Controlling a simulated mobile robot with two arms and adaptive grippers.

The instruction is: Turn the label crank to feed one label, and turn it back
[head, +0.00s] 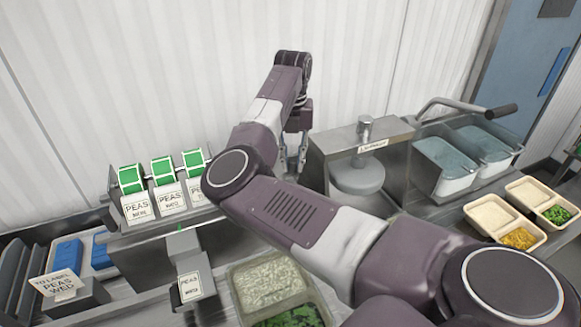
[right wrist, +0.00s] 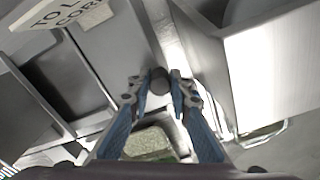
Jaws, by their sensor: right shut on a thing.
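The label machine carries three green label rolls (head: 163,170) with white PEAS labels (head: 171,197) hanging in front. A grey block in front bears another white label (head: 190,286). My left gripper is not in view.
A tray with rice and peas (head: 270,283) stands in front, partly covered by my arm. Filled trays (head: 497,218) lie far right.

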